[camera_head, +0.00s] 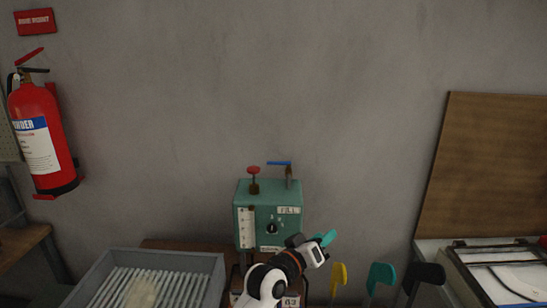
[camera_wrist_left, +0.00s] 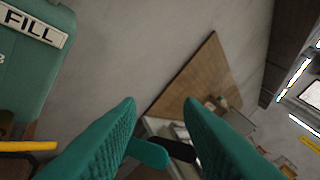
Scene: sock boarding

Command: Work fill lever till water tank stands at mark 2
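The green water tank (camera_head: 269,218) stands against the wall in the head view, with a FILL label (camera_head: 288,210). A blue-handled lever (camera_head: 279,163) is on top, above the label. A pale gauge strip (camera_head: 245,228) is on the tank's left front; its level and marks are too small to read. My left gripper (camera_head: 328,238) is just right of the tank's lower front, apart from the lever. In the left wrist view its teal fingers (camera_wrist_left: 160,105) are spread and empty, with the tank's label (camera_wrist_left: 34,24) at upper left. My right gripper is not in view.
A red knob (camera_head: 253,170) tops the tank beside the lever. Yellow (camera_head: 338,276), teal (camera_head: 380,274) and black (camera_head: 426,274) upright pieces stand right of my gripper. A grey ribbed tray (camera_head: 205,264) is at left. The wall above the tank is clear.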

